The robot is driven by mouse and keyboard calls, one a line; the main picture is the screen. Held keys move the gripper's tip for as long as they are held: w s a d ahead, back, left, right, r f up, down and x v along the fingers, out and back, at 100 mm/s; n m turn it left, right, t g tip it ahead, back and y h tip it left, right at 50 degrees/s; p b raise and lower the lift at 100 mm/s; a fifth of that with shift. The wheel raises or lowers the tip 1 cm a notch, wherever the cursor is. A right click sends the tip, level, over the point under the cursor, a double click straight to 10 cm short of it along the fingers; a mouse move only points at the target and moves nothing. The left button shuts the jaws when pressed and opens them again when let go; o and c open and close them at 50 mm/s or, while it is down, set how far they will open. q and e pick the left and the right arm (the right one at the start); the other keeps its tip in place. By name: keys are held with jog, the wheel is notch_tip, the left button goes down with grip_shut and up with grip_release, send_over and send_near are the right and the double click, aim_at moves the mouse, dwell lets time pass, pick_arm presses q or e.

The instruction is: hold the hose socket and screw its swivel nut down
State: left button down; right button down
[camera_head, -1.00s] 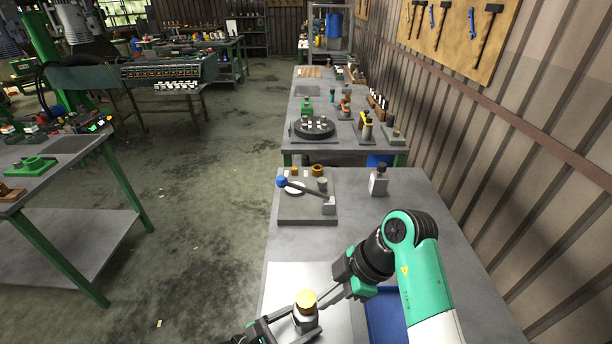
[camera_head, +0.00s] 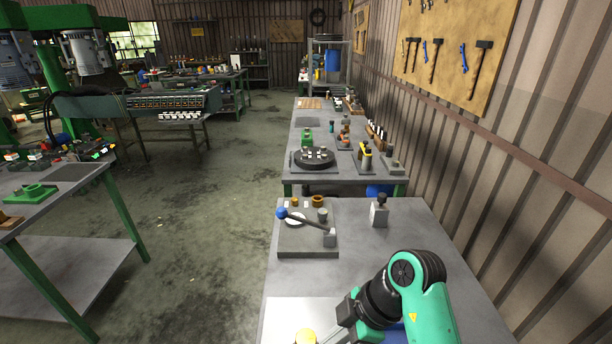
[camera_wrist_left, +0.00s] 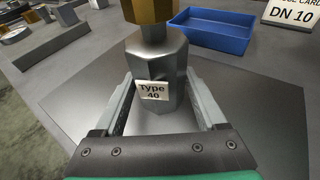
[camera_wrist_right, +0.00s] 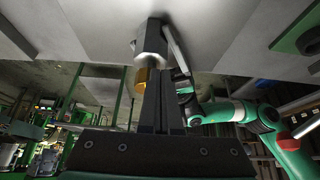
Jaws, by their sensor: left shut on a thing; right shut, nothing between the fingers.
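The hose socket (camera_wrist_left: 155,75) is a grey metal hexagonal body with a "Type 40" label. It stands upright between the fingers of my left gripper (camera_wrist_left: 160,82), which is shut on it. A brass hexagonal piece, apparently the swivel nut (camera_wrist_left: 150,10), sits on top; its upper end is cut off. In the head view only its yellow top (camera_head: 305,336) shows at the bottom edge. My right gripper (camera_wrist_right: 162,74) is shut and empty, its fingertips close beside the brass piece (camera_wrist_right: 142,78); I cannot tell whether they touch. The socket also shows in the right wrist view (camera_wrist_right: 152,42).
A blue tray (camera_wrist_left: 215,28) and a "DN 10" card (camera_wrist_left: 290,14) lie beyond the socket. A grey fixture plate (camera_head: 295,240) with a blue-knobbed lever (camera_head: 310,221) and a small grey block (camera_head: 379,214) stand farther back. The bench between is clear.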

notch_tip(320, 180, up, 7)
jog(key=w, duration=0.2)
notch_tip(320, 180, down, 7)
jog(key=shift+d, duration=0.2)
dwell(0.5)
jog(key=shift+a, duration=0.4)
dwell(0.5)
jog(key=shift+s+a, duration=0.1)
jog(key=shift+s, duration=0.4)
dwell(0.5)
jog(key=shift+d, duration=0.45)
